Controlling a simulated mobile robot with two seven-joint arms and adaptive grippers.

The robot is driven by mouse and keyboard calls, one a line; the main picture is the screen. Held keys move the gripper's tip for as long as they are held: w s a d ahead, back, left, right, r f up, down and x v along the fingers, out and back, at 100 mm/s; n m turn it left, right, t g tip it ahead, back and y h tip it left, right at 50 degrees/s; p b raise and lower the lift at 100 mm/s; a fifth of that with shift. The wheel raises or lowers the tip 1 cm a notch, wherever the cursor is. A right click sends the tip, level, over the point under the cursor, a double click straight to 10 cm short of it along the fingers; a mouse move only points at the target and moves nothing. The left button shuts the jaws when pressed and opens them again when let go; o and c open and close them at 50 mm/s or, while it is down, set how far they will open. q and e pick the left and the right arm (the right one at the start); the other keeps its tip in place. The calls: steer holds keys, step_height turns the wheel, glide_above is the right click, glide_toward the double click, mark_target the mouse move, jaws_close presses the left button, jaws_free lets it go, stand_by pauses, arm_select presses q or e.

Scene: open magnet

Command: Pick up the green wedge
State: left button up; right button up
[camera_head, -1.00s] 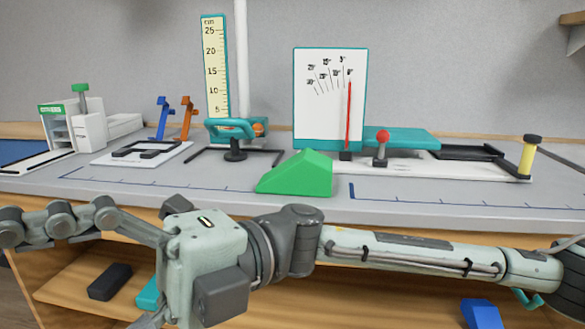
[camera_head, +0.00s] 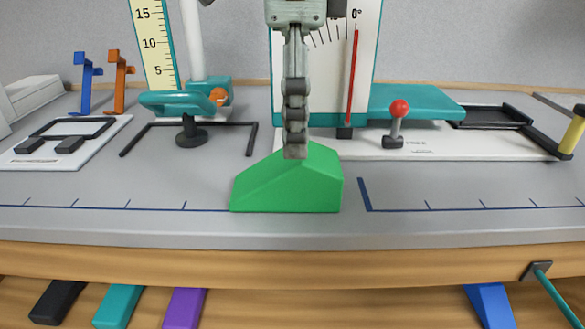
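The green wedge (camera_head: 287,187) sits on the grey bench top near its front edge, its sloped face falling to the left. A gripper, which I take as my right one (camera_head: 296,150), comes down from the top of the picture, pointing straight down at the wedge. I see its fingers edge-on, one in line with the other. The near fingertip overlaps the wedge's upper part. I cannot tell whether it touches, or whether a second finger is behind the wedge. My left gripper is not in view.
Behind the wedge stand a dial board (camera_head: 337,88) with a red needle and a teal stand (camera_head: 188,98). A red-knobbed lever (camera_head: 398,112) is to the right. Blue (camera_head: 84,85) and orange (camera_head: 120,83) brackets are at left. Coloured blocks lie below the bench edge.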

mark_target(294, 161)
step_height(294, 161, down, 6)
steer(key=shift+r+p, duration=0.1)
steer(key=shift+p, duration=0.25)
steer(key=c, duration=1.3)
